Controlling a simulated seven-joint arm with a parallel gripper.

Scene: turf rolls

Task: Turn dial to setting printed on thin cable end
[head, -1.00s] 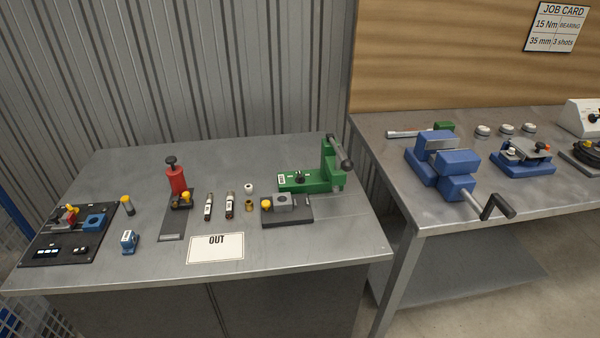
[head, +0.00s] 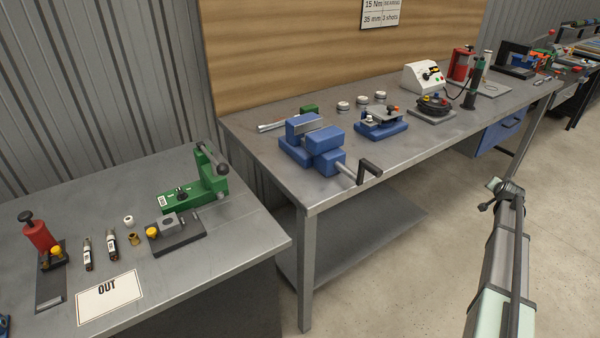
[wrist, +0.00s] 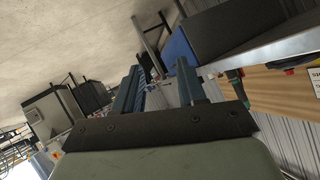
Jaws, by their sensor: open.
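The green press (head: 195,190) stands on the left bench, with a small black dial (head: 180,192) and a white label on its base. The dial's setting is too small to read. Two cable ends, a left one (head: 87,254) and a right one (head: 111,244), stand side by side left of the press. Their print is illegible, and I cannot tell which is thinner. My gripper (wrist: 157,88) is open and empty in the wrist view. In the head view my arm (head: 500,260) is at lower right, over the floor and far from the dial.
On the left bench are a grey block fixture (head: 175,233), a red-handled tool (head: 38,237), an OUT card (head: 108,297) and small fittings. The right bench holds a blue vise (head: 318,142) with a protruding crank (head: 370,171). Open floor separates my arm from the benches.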

